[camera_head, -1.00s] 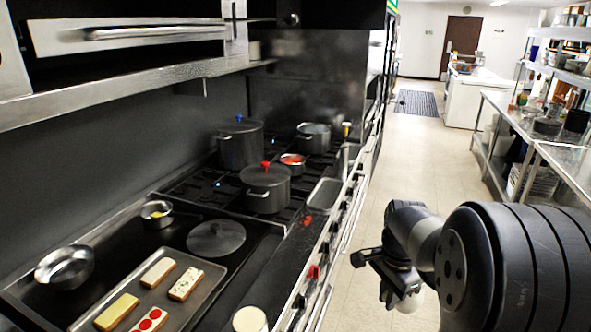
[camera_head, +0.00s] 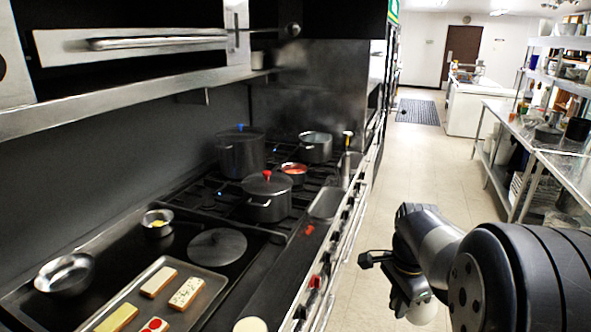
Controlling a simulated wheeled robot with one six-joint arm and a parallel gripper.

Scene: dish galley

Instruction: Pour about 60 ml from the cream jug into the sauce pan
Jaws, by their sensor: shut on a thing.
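My gripper (camera_head: 400,292) is at the lower right, over the aisle floor beside the range. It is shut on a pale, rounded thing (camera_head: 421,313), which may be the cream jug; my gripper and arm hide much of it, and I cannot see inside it. A small pan with red contents (camera_head: 293,170) sits on the burners and may be the sauce pan. A larger open pot (camera_head: 315,148) stands behind it. My gripper is well apart from both, nearer the camera and to their right.
A red-knobbed lidded pot (camera_head: 267,198) and a blue-knobbed one (camera_head: 241,152) stand on the burners. A cream-topped round thing (camera_head: 250,325) is cut off at the bottom. A tray (camera_head: 205,296), metal bowl (camera_head: 65,273) and small cup (camera_head: 157,222) are on the left. The aisle is clear.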

